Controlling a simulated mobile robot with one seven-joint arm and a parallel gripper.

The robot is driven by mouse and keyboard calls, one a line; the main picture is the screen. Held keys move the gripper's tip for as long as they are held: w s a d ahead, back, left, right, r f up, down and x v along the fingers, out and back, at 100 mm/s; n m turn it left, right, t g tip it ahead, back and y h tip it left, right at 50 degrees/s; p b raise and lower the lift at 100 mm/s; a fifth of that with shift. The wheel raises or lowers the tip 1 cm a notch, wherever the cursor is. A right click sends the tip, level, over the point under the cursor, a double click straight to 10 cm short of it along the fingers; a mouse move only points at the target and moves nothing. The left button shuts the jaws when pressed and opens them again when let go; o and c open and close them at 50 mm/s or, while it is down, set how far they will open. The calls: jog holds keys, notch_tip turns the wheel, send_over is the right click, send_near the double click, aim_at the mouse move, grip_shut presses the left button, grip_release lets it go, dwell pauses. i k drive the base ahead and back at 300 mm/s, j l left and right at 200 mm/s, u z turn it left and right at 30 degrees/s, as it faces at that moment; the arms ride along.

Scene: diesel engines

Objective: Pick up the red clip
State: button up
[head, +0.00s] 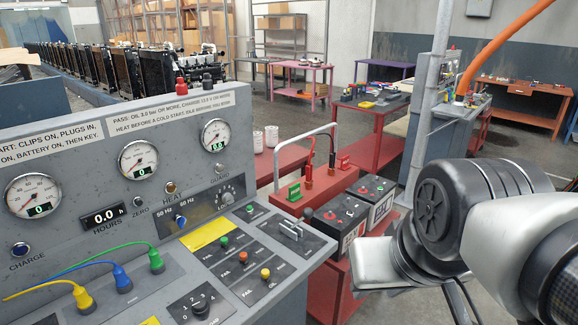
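The red clip (308,174) stands upright on the red stand (270,204), beside a small green plate and under a grey bar frame. A red cable runs up from it. A dark clip (332,160) is just behind it to the right. My arm fills the right side of the head view, with its dark joint and a silver part in front of the stand and batteries. My gripper's fingers cannot be made out, and no contact with the red clip shows.
A grey control console (105,205) with gauges, plugs and buttons fills the left and front. Two black batteries (337,217) sit on a red support right of the clip. A grey post (428,105) rises behind. Red tables stand farther back.

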aim_at(308, 183)
jog(key=i+l, duration=1.4)
